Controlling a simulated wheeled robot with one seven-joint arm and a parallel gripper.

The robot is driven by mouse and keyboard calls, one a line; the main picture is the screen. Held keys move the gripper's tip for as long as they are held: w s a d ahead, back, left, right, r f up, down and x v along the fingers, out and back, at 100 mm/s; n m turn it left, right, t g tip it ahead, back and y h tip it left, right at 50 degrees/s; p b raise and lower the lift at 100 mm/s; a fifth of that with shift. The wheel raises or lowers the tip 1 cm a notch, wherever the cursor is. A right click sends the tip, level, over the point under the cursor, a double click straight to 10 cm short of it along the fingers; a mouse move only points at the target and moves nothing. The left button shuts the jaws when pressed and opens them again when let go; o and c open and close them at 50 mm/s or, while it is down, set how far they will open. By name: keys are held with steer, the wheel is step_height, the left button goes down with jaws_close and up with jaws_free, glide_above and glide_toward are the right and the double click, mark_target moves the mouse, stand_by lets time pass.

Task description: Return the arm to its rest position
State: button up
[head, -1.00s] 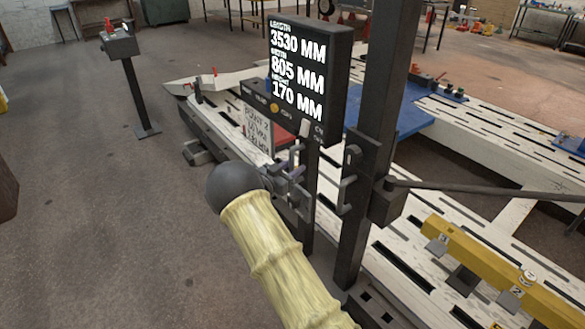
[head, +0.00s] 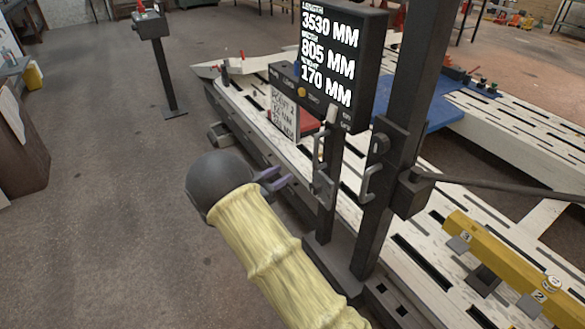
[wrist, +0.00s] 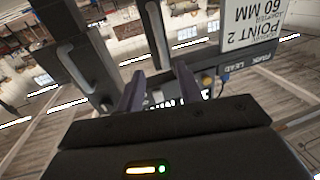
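My arm, in a pale yellow sleeve with a dark round wrist, reaches up from the bottom of the head view. My gripper (head: 284,180) points right toward the dark post under the display and stops a little short of its grey handle (head: 320,172). In the wrist view the two purple-grey fingers of my gripper (wrist: 158,75) stand apart with nothing held between them. Grey handle bars show beyond the fingertips there.
The display (head: 335,62) reads 3530, 805 and 170 MM. A dark upright (head: 405,90) with a handle stands right of it. The white slotted bench (head: 465,130) runs behind, with a yellow beam (head: 505,262) at right. Open floor (head: 90,190) lies left.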

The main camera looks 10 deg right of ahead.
steer(key=shift+v, duration=0.95)
steer(key=w+d+r+n+t+y, duration=0.3)
steer(key=n+y, duration=0.2)
steer(key=y, duration=0.4)
steer(key=s+d+f+n+g+y, duration=0.1)
steer(key=s+d+n+g+y, duration=0.15)
steer(key=s, duration=0.75)
steer(key=s+d+n+g+y, duration=0.15)
steer(key=s+g, duration=0.25)
steer(key=s, duration=0.7)
steer(key=s+d+f+n+g+y, duration=0.1)
steer(key=s+n+g+y, duration=0.15)
steer(key=s, duration=0.75)
step_height(320, 180, up, 16)
steer(key=p, duration=1.5)
steer(key=shift+w+a+f+g, duration=0.2)
steer(key=shift+a+g, duration=0.1)
steer(key=shift+a, duration=0.05)
